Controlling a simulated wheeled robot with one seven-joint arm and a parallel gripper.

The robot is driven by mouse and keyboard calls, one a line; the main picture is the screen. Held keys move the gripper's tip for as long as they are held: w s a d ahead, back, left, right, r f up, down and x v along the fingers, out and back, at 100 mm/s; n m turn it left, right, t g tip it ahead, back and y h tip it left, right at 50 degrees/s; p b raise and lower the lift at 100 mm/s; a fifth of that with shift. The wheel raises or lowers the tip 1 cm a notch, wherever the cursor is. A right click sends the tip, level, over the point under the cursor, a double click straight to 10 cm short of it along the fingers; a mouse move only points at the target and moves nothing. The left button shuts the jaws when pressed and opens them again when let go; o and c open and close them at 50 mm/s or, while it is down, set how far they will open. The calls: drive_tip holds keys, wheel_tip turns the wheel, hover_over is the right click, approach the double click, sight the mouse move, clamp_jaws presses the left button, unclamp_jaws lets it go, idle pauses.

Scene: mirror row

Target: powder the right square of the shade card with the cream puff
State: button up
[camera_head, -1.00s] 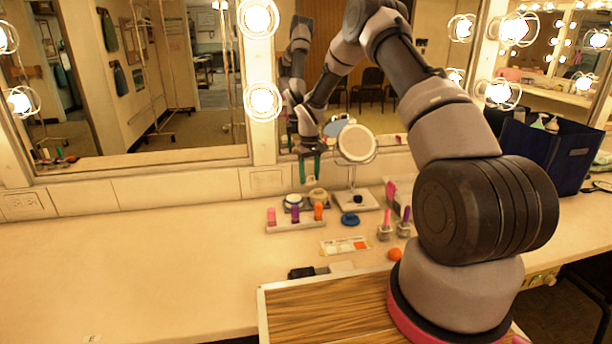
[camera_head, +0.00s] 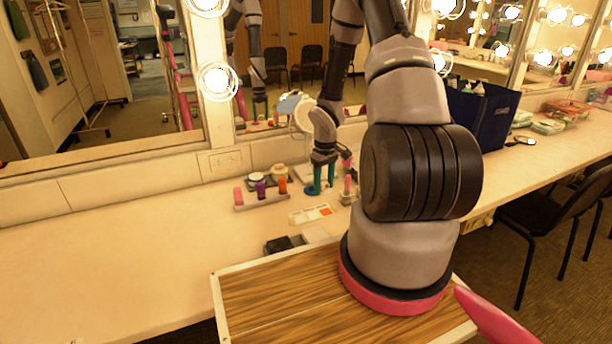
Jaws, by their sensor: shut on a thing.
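The shade card (camera_head: 303,217) lies flat on the counter, with pale squares at left and an orange right square (camera_head: 326,211). My gripper (camera_head: 323,180) points down with teal fingers, behind the card and to the right of the jars. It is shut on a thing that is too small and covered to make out. A blue disc (camera_head: 311,190) shows low beside the fingers, partly hidden by them. A cream-topped round thing (camera_head: 279,170) stands beside a blue and white round one (camera_head: 256,178). I cannot tell for sure which thing is the cream puff.
A rack (camera_head: 262,201) with pink, purple and orange tubes stands left of my gripper. A round mirror (camera_head: 304,115) is behind it. Dark and pale blocks (camera_head: 279,244) lie in front of the card. My arm hides counter at right. The left counter is clear.

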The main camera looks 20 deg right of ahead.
sight(325, 210)
drive_tip(key=shift+s+f, duration=0.1)
drive_tip(key=shift+s, duration=0.25)
drive_tip(key=shift+f, duration=2.85)
drive_tip(key=shift+f, duration=0.55)
drive_tip(key=shift+s, duration=0.15)
